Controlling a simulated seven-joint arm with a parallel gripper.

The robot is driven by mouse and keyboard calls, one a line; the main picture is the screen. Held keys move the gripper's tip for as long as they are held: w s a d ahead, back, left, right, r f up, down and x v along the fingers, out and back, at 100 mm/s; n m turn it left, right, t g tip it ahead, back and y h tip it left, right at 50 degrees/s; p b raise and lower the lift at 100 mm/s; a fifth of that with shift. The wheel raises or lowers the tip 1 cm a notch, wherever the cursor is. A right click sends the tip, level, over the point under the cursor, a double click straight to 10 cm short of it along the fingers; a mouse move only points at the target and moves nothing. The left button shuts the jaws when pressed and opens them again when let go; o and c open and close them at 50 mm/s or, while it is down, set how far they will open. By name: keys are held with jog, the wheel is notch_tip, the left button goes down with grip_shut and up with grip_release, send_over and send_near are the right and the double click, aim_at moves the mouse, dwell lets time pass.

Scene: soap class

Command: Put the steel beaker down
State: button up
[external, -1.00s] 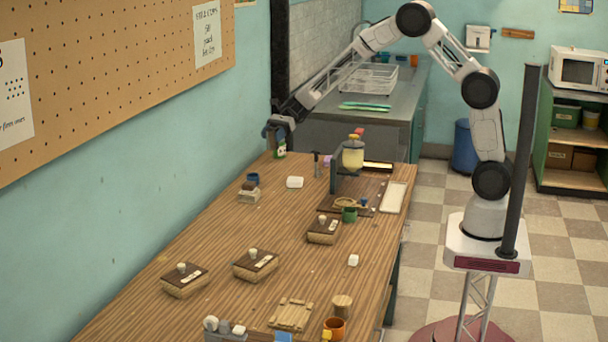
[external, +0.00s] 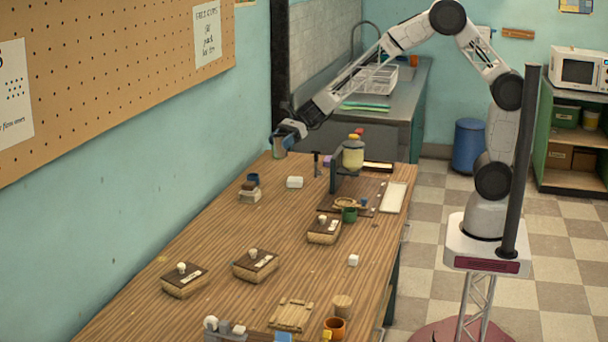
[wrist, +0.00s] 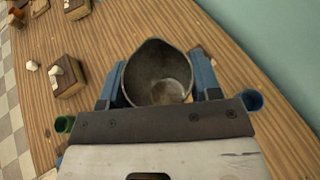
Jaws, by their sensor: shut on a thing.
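The steel beaker (wrist: 157,72) is a grey metal vessel with a spout, seen from above in the wrist view. Its inside shows a worn, lighter patch at the bottom. My gripper (wrist: 158,88) has a blue finger on each side of the beaker and is shut on it. In the external view the beaker (external: 279,146) hangs in my gripper (external: 287,132) at the far left end of the wooden table (external: 215,235). It looks held above the tabletop, though the exact gap is hard to tell.
Several wooden boxes with knobs (external: 256,264) stand further forward. The wall runs along the table's left side. Bare tabletop lies between these things.

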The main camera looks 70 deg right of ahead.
jog(key=s+a+f+m+t+h, duration=0.1)
jog(key=s+a+f, duration=0.2)
jog(key=s+a, duration=0.3)
jog(key=s+a+f+m+t+h, duration=0.1)
jog(key=s+a, duration=0.5)
jog(key=s, duration=0.7)
jog(key=shift+s+f+m+t, duration=0.2)
jog(key=shift+f+m+t, duration=0.6)
jog(key=shift+f, duration=0.1)
jog(key=shift+h, duration=0.3)
jog(key=shift+f, duration=2.95)
jog(key=shift+f, duration=2.05)
jog(key=shift+f, duration=0.2)
